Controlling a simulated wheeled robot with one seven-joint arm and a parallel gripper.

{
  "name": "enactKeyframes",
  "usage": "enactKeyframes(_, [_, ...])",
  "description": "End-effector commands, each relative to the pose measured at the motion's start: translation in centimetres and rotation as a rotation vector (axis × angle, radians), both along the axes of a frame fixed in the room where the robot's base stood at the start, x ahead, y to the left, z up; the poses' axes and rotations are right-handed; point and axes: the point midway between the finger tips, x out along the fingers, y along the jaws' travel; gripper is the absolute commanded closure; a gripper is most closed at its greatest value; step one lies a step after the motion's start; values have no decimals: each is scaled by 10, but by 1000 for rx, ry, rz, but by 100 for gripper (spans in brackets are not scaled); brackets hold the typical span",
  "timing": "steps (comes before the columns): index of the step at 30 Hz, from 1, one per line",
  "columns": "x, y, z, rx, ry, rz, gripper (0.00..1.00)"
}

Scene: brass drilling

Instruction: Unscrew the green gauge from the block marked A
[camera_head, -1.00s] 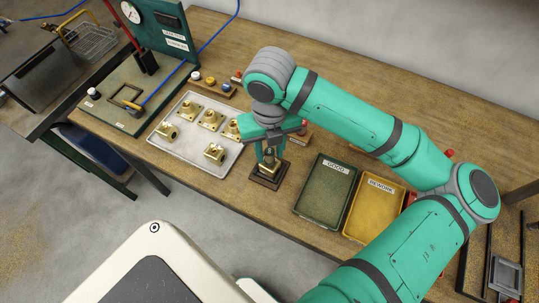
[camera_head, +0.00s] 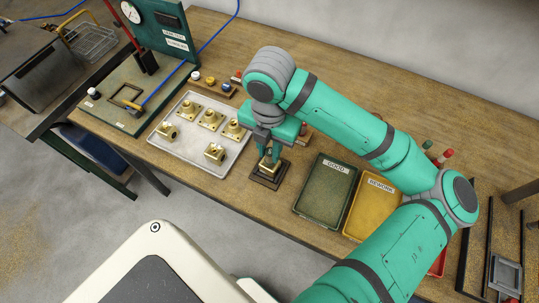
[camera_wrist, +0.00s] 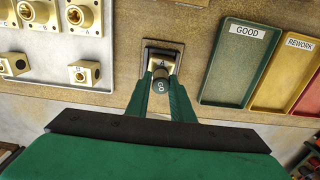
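A brass block (camera_wrist: 162,60) with a letter A on its face sits in a dark square fixture (camera_head: 266,181) near the table's front edge. The gauge (camera_wrist: 160,85) stands in the block; its round, greyish end with pale lettering faces the wrist camera. My gripper (camera_wrist: 161,88) has its two green fingers on either side of the gauge, and they appear to touch it. In the head view my gripper (camera_head: 269,150) is pointing down over the block and hides most of the gauge. The gauge's thread is hidden.
A pale tray (camera_head: 190,153) with several brass parts lies left of the fixture. A green GOOD tray (camera_head: 322,207) and a yellow REWORK tray (camera_head: 366,208) lie to the right. A green test stand (camera_head: 105,105) with a dial is at the far left.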

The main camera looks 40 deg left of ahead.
Motion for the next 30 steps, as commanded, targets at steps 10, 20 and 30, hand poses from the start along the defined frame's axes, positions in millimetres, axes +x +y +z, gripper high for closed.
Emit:
enactKeyframes(10, [-1,1,0,1,1,95,99])
enactKeyframes(20, [-1,1,1,2,1,480,99])
enactKeyframes(30, [0,0,2,1,0,871,99])
